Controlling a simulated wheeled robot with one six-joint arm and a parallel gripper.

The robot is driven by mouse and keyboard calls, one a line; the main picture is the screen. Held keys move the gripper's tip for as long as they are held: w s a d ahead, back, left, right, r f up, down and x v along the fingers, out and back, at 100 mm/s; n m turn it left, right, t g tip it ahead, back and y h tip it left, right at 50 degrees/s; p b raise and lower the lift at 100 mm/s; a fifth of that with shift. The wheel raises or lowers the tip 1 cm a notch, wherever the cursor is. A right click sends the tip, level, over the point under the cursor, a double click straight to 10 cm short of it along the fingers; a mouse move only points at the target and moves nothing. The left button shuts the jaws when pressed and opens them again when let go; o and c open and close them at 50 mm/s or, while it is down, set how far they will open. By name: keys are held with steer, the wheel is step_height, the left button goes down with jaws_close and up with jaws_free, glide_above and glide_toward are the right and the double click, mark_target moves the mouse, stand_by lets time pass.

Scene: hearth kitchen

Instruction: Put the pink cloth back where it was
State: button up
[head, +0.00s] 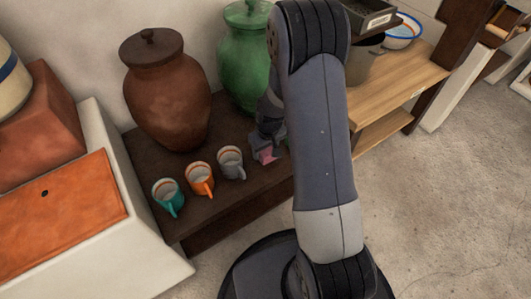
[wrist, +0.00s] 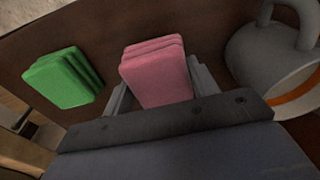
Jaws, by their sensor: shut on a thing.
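The pink cloth (wrist: 155,72) is a folded stack of layers between the two fingers of my gripper (wrist: 160,88) in the wrist view. My gripper is shut on it. In the head view a small part of the pink cloth (head: 266,156) shows below my gripper, over the dark brown bench (head: 222,196), right of the grey mug. My arm hides much of that spot. I cannot tell whether the cloth touches the bench. A green folded cloth (wrist: 60,78) lies on the bench to the left in the wrist view, apart from the pink one.
The grey mug (head: 231,163) is close beside my gripper; it also shows in the wrist view (wrist: 270,58). An orange mug (head: 200,180) and a teal mug (head: 168,197) stand farther left. A brown jar (head: 167,95) and a green jar (head: 243,60) stand behind.

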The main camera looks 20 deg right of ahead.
mark_target(268, 151)
steer(key=shift+f, duration=0.65)
steer(key=shift+f, duration=0.2)
steer(key=o, duration=1)
steer(key=shift+r, duration=0.15)
steer(key=r+p, duration=0.1)
steer(key=r, duration=0.3)
steer(key=s+r+p, duration=0.1)
steer(key=r, duration=0.3)
steer(key=r+p, duration=0.1)
steer(key=r, duration=0.3)
steer(key=shift+s+d+p, duration=0.2)
steer(key=shift+d+p, duration=0.05)
steer(key=shift+p, duration=0.1)
